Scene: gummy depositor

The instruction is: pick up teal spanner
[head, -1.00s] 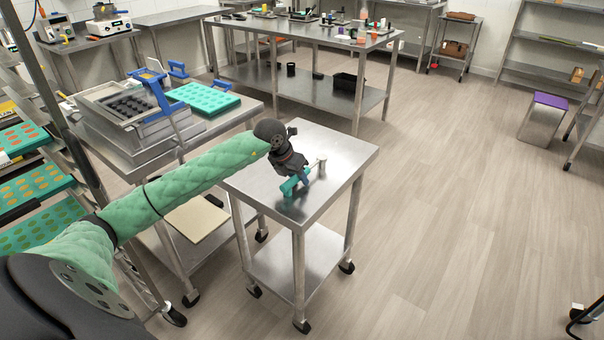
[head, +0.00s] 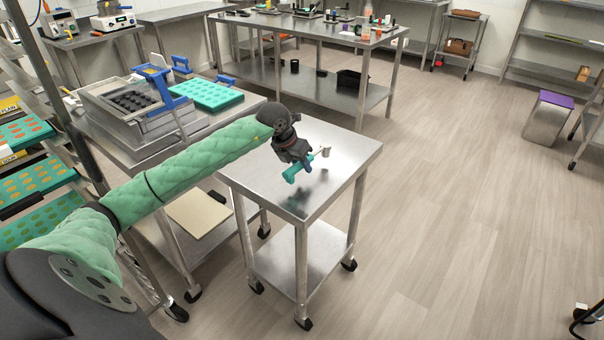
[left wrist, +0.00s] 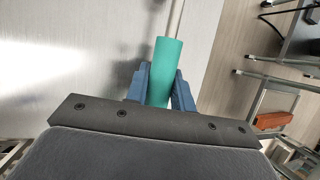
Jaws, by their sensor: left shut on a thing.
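The teal spanner (head: 294,171) is in my left gripper (head: 300,167), over the small steel cart top (head: 340,160) in the head view. A silvery end of the spanner shows to the right of the fingers. In the left wrist view the teal handle (left wrist: 163,75) sits between the two blue fingers (left wrist: 158,88), which are shut on it from both sides. A dark reflection or shadow lies on the cart top below the spanner, apart from it, so the spanner appears raised off the surface. My right gripper is not in view.
A steel table at the left holds a grey depositor machine (head: 135,108) with blue handles and a teal mould tray (head: 206,95). A rack of teal trays (head: 25,170) stands at the far left. A long table (head: 310,27) stands behind. The floor (head: 450,220) to the right is clear.

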